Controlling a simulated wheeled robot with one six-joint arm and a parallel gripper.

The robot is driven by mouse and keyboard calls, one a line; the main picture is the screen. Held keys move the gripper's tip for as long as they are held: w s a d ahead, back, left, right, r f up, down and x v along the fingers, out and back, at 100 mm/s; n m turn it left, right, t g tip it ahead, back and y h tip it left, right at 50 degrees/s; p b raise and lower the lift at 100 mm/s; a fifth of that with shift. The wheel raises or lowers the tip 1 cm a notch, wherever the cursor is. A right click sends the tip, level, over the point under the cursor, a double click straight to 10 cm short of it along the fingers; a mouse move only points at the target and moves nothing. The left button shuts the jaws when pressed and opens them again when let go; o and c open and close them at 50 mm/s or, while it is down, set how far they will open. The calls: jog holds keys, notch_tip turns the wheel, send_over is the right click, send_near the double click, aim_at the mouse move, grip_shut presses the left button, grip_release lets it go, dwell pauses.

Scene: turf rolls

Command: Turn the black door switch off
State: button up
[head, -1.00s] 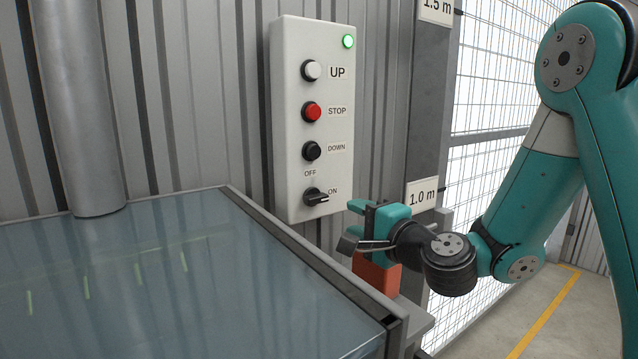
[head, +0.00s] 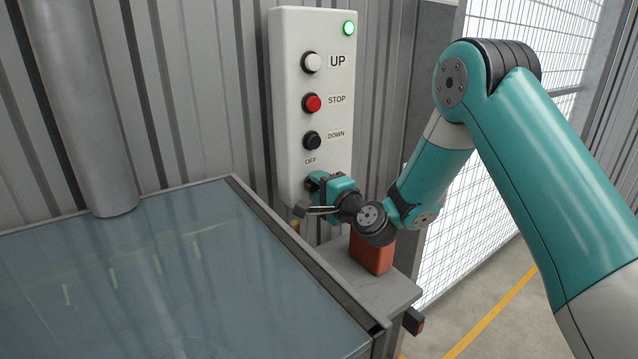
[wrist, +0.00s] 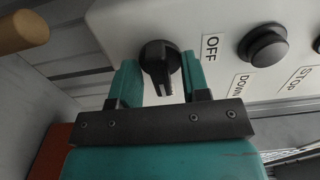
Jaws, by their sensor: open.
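The black door switch (wrist: 160,62) is a rotary knob at the bottom of the pale control panel (head: 290,100). Its white pointer mark faces down in the wrist view, away from the OFF label (wrist: 211,47), so it points to the ON side. My gripper (wrist: 160,76) is open, with one teal finger on each side of the knob. I cannot tell whether either finger touches it. In the head view my gripper (head: 318,185) covers the ON label and most of the switch.
White UP (head: 311,62), red STOP (head: 311,103) and black DOWN (head: 312,140) buttons sit above the switch. A green lamp (head: 348,28) is lit. A red block (head: 371,253) stands on the grey ledge (head: 385,290) under my wrist. A wooden cylinder end (wrist: 22,28) shows beside the panel.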

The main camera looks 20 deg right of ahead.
grip_shut()
